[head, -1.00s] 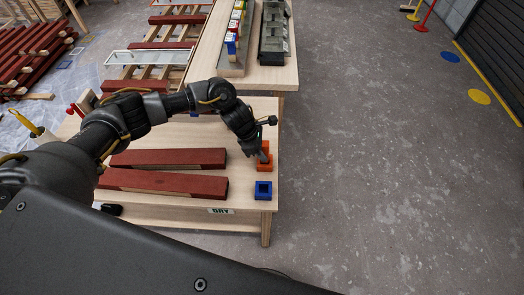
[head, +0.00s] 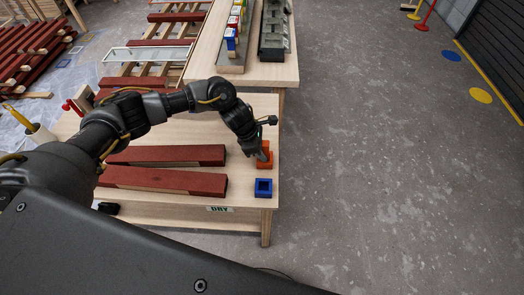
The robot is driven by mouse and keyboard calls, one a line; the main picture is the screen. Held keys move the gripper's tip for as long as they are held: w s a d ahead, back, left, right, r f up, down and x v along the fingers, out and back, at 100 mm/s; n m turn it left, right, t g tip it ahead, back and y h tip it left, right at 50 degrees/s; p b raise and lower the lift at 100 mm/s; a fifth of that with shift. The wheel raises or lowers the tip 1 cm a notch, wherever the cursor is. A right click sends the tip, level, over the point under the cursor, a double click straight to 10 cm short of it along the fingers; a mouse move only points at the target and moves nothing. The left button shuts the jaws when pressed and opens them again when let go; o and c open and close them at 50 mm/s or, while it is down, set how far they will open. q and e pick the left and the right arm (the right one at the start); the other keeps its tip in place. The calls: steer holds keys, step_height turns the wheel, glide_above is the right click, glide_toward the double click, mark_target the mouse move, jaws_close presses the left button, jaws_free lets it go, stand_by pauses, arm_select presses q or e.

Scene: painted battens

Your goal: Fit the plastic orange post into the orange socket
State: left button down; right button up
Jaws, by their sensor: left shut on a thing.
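My left gripper (head: 261,154) reaches down at the right end of the wooden table. It is shut on the orange post (head: 266,146), which shows only in part beside the fingers. The orange socket (head: 265,164) sits on the table right under the post and fingers. The post is over or in the socket; the fingers hide where they meet, so I cannot tell how deep it sits. My right gripper is not in view.
A blue socket (head: 263,188) stands just in front of the orange one. Two red battens (head: 165,181) lie to the left on the table (head: 240,206). A second table behind holds a dark tray (head: 273,30) and small coloured boxes.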

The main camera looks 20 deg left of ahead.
arm_select(q)
steer(key=shift+f, duration=0.25)
steer(key=c, duration=1.1)
jaws_free()
steer(key=shift+r, duration=0.15)
steer(key=b+v, duration=0.2)
steer(key=v, duration=0.8)
steer(key=shift+r, duration=0.35)
steer(key=shift+a, duration=0.15)
